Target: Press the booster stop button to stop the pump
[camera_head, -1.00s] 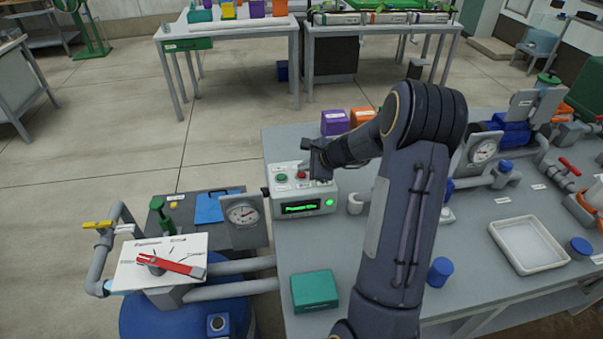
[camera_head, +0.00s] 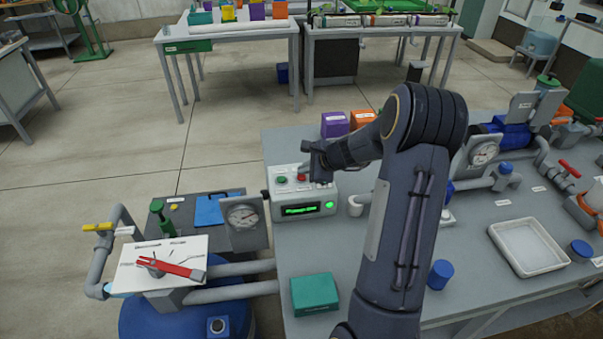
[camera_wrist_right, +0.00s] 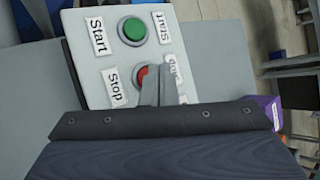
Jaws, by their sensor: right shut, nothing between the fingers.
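The booster control box (camera_head: 305,207) is light grey, with a lit green display and a green lamp on its front. On its top are a green start button (camera_head: 281,180) and a red stop button (camera_head: 302,177). In the right wrist view the green button (camera_wrist_right: 132,31) is labelled Start, and the red stop button (camera_wrist_right: 142,76) beside the Stop label is partly covered by my fingers. My right gripper (camera_wrist_right: 160,88) is shut and empty, its tips over the red button. I cannot tell whether they touch it. My left gripper is not in view.
A green box (camera_head: 315,293) lies on the table in front of the control box. Purple (camera_head: 334,124) and orange (camera_head: 362,118) boxes stand behind my right arm. A gauge (camera_head: 243,216) and a red-handled selector plate (camera_head: 165,263) are to the left. A white tray (camera_head: 528,246) lies at right.

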